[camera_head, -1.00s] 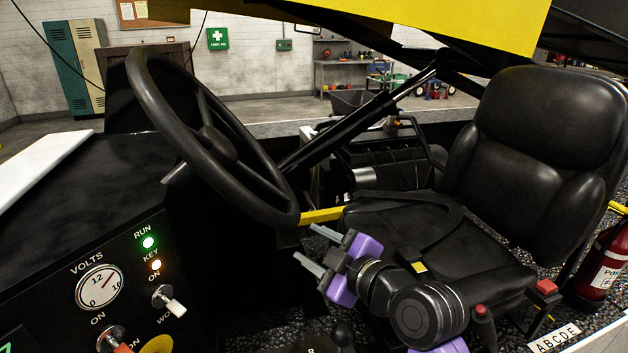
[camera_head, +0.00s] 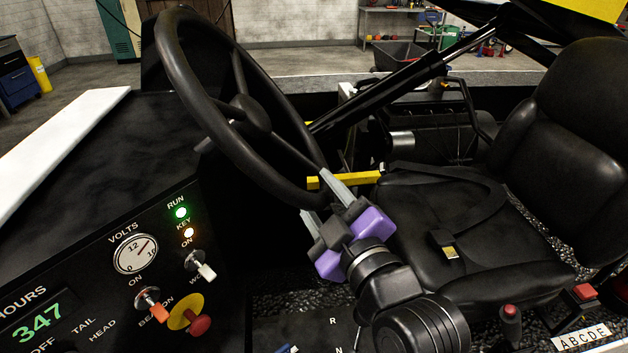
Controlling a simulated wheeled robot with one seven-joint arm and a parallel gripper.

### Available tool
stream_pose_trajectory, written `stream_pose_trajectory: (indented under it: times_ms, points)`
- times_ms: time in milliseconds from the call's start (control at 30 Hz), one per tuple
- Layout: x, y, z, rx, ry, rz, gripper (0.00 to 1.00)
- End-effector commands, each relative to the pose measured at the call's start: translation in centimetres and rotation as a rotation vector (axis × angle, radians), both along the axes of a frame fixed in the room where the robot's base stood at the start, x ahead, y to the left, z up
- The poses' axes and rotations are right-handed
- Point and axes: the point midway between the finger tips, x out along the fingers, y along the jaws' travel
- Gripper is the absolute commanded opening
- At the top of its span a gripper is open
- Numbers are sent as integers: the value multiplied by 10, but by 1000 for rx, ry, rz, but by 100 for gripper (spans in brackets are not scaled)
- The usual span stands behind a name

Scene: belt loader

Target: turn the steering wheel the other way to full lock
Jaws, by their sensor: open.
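The black steering wheel (camera_head: 248,115) stands tilted at upper left centre, with its hub and spokes in view. My gripper (camera_head: 312,191), with grey fingers and purple parts, is at the lower right of the wheel's rim. Its jaws are open, one finger above and one below the lower end of the rim. The rim's lower end shows between the fingertips, but I cannot tell whether they touch it.
A black control panel (camera_head: 110,285) with a voltmeter (camera_head: 136,254) and switches is at lower left. A black seat (camera_head: 450,225) fills the right. A yellow bar (camera_head: 352,180) lies just behind my gripper. A red button (camera_head: 585,292) is at lower right.

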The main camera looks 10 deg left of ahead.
Motion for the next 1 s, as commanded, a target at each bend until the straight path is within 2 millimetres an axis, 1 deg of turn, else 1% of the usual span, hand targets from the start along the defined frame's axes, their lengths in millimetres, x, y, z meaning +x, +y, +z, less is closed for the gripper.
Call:
stream_pose_trajectory:
  times_ms: [100, 200, 500, 533, 667, 700, 733, 767, 1000]
  points:
    - [12, 7, 1, 0, 1, -1, 45]
    - [18, 10, 0, -1, 0, -1, 45]
    - [21, 12, 0, -1, 0, -1, 45]
    - [21, 12, 0, -1, 0, -1, 43]
    - [21, 12, 0, -1, 0, -1, 18]
    - [21, 12, 0, -1, 0, -1, 10]
    - [21, 12, 0, -1, 0, -1, 4]
    - [21, 12, 0, -1, 0, -1, 0]
    - [21, 12, -1, 0, 1, -1, 0]
